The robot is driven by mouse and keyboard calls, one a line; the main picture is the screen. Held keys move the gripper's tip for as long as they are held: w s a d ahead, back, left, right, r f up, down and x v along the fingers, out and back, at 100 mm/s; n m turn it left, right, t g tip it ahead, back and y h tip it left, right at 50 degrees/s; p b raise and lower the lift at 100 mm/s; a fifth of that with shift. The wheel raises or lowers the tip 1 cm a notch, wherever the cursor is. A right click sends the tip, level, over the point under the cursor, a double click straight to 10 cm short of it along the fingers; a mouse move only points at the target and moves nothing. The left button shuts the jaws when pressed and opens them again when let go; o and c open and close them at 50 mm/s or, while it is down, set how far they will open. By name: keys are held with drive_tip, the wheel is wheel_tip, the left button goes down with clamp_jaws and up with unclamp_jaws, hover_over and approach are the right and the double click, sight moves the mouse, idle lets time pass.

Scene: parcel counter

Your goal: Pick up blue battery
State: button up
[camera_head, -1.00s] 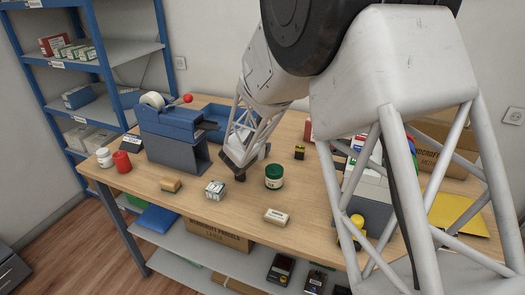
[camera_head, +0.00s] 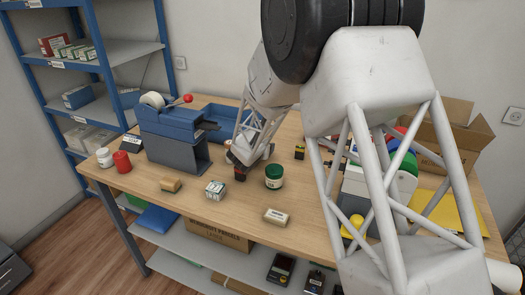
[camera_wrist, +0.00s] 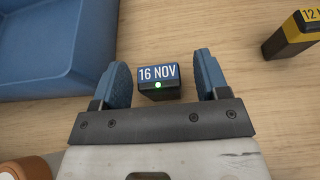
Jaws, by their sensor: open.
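In the wrist view, the blue battery (camera_wrist: 158,82) is a small dark block with a blue face marked "16 NOV". It lies on the wooden counter between the two blue fingers of my open gripper (camera_wrist: 160,70), with a gap on both sides. A green light spot falls on its near edge. In the head view, my gripper (camera_head: 240,168) is low over the counter, left of the green jar (camera_head: 274,178). The battery cannot be made out clearly there.
A black battery with a yellow band (camera_wrist: 288,35) stands to the right; it also shows in the head view (camera_head: 299,153). A blue tray (camera_wrist: 50,50) is close on the left. A white-green box (camera_head: 215,190) and a cream block (camera_head: 276,216) lie toward the front edge.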

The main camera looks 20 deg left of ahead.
idle(0.5)
drive_tip(key=c, duration=1)
drive_tip(key=shift+c, duration=0.3)
drive_tip(key=shift+r, duration=0.1)
drive_tip(key=shift+r, duration=4.9)
